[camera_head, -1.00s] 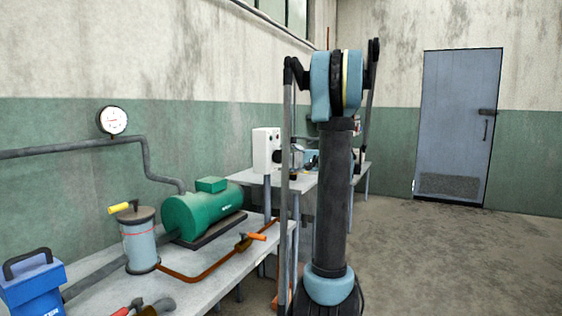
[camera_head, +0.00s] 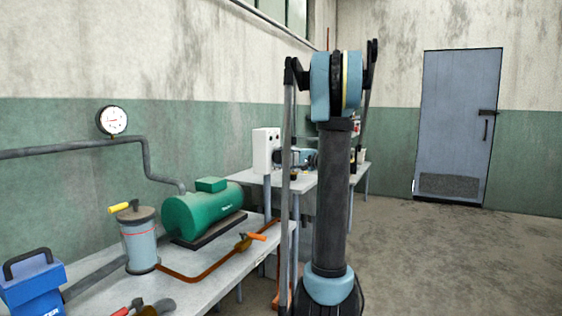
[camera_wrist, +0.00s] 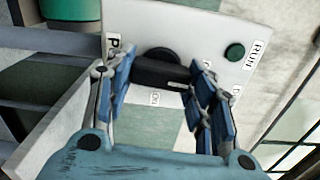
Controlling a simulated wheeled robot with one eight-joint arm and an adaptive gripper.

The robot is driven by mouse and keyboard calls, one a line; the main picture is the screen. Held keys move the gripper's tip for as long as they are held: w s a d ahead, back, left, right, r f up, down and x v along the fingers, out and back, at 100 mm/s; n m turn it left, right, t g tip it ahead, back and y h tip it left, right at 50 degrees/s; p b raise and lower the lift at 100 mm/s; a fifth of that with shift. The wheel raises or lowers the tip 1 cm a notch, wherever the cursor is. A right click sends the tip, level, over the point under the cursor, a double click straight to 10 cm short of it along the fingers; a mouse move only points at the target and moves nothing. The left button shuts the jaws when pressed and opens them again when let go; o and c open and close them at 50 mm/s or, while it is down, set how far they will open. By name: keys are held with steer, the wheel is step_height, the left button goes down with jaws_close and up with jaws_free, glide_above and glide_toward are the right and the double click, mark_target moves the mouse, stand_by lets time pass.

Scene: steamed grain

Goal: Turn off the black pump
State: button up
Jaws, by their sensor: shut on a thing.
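In the wrist view a pale control box (camera_wrist: 205,25) carries a black rotary knob (camera_wrist: 160,58) with a bar-shaped handle. My gripper (camera_wrist: 163,80) is shut on this knob, one blue finger on each side of the bar. Printed labels surround the knob and are partly hidden by the fingers. I cannot pick out a black pump.
A green label-side button (camera_wrist: 235,52) sits by the word RUN. Open floor (camera_head: 440,255) lies to the right.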

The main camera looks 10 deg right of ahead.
steer(key=shift+f+n, duration=0.1)
steer(key=shift+n, duration=0.5)
steer(key=o, duration=1.1)
steer(key=shift+f, duration=0.1)
steer(key=shift+c, duration=0.2)
steer(key=v, duration=1.2)
